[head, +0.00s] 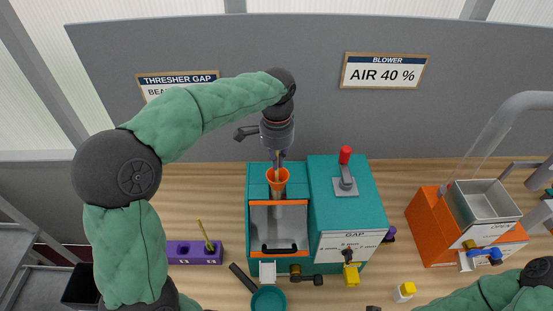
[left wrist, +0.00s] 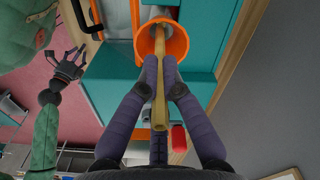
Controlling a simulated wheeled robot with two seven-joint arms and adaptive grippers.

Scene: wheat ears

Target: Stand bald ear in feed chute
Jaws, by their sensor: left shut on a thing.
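My left gripper (head: 279,160) is above the teal thresher and shut on a straw-yellow ear (left wrist: 160,100). In the left wrist view both fingers pinch this ear, and its far end reaches into the mouth of the orange funnel-shaped feed chute (left wrist: 163,40). The chute also shows in the head view (head: 277,178), directly under the gripper. How deep the ear sits is hidden. My right gripper (left wrist: 68,66) shows in the left wrist view with its fingers spread and nothing between them, away from the chute.
A purple rack (head: 194,252) at the left holds another yellow ear (head: 206,236). The teal thresher (head: 340,195) has a red-knobbed lever (head: 345,158). An orange blower (head: 435,235) with a grey tray stands right. A teal pan (head: 268,298) lies in front.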

